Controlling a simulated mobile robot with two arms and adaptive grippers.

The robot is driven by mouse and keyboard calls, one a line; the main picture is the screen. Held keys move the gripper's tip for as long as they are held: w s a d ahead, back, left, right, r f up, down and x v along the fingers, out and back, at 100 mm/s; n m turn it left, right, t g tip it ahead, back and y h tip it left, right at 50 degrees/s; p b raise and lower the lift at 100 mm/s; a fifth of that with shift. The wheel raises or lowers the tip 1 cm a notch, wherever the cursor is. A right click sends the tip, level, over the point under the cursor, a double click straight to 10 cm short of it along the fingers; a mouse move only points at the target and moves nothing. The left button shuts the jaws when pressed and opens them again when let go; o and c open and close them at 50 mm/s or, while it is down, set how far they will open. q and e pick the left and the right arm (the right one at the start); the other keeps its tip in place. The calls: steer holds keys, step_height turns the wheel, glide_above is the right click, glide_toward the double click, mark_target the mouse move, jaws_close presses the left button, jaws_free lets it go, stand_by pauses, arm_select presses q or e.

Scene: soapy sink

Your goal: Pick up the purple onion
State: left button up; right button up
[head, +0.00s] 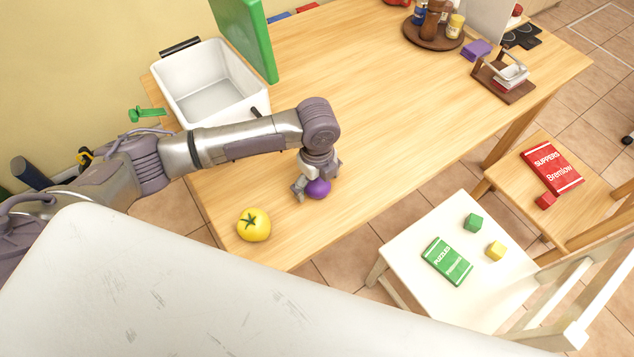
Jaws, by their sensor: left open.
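The purple onion (318,189) is a small round purple ball on the wooden table, near its front edge. My left gripper (314,186) points down right at the onion, with its fingers around or just beside it. The gripper is open. The fingers hide part of the onion, and I cannot tell whether they touch it. My right gripper is not in view.
A yellow tomato (254,225) lies to the left of the onion. A white tub (238,72) stands behind my left arm, beside a green board (244,38). A round brown tray (433,42) with jars stands far back. The table (400,120) right of the gripper is clear.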

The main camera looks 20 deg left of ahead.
arm_select(q)
steer(key=c, duration=1.3)
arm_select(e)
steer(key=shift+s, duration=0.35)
arm_select(q)
steer(key=shift+r, duration=0.15)
